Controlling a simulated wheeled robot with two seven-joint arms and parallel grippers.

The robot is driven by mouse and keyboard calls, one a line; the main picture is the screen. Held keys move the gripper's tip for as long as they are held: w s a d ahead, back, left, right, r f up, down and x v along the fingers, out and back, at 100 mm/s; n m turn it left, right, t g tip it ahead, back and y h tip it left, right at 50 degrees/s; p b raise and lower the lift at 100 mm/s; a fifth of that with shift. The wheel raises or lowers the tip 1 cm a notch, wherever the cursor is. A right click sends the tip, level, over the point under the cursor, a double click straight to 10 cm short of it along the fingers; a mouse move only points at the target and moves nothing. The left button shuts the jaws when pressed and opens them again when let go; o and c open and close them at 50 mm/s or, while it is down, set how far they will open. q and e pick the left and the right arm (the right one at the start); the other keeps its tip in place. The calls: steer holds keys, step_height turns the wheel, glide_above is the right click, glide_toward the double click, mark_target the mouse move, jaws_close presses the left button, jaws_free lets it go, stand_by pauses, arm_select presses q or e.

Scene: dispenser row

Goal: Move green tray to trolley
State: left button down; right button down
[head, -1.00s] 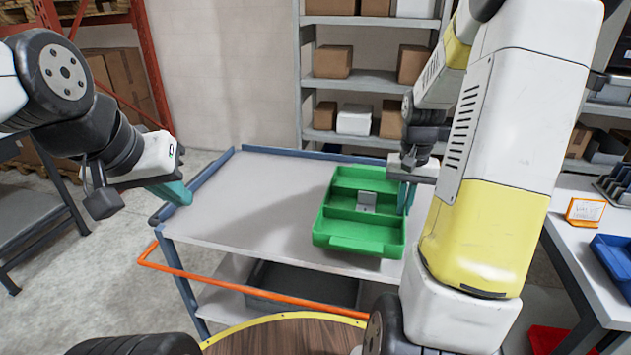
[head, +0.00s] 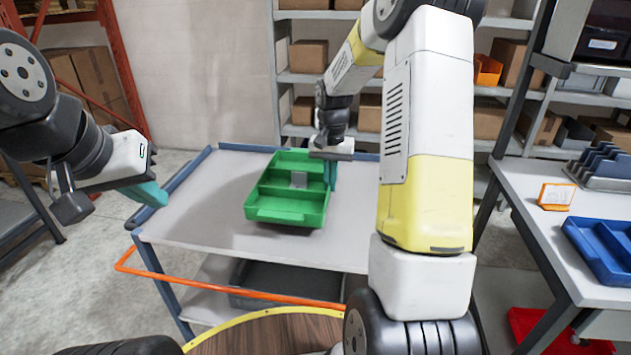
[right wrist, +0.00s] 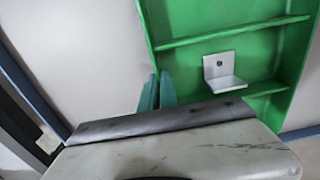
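The green tray (head: 288,216) is over the grey top of the trolley (head: 190,220), right of its middle and towards the back. It looks level; I cannot tell whether it rests on the top or hangs just above it. A small grey bracket (head: 298,179) sits inside the tray. My right gripper (head: 331,176) is at the tray's right side wall. In the right wrist view its teal fingers (right wrist: 158,92) are close together at the edge of the tray (right wrist: 190,22), apparently pinching the wall. My left gripper (head: 148,192) hangs left of the trolley, away from the tray; its finger gap is hidden.
The trolley has an orange handle (head: 225,287) at the front and a dark bin (head: 290,281) on its lower shelf. A worktable (head: 520,205) at right holds a blue tray (head: 602,250). Shelves with boxes stand behind. The trolley top's left part is clear.

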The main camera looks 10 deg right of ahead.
steer(key=shift+w+a+f, duration=0.2)
steer(key=shift+w+a, duration=0.05)
steer(key=shift+a, duration=0.05)
steer(key=shift+f, duration=1.55)
steer(key=c, duration=2.1)
jaws_free()
steer(key=shift+f, duration=0.2)
steer(key=o, duration=0.5)
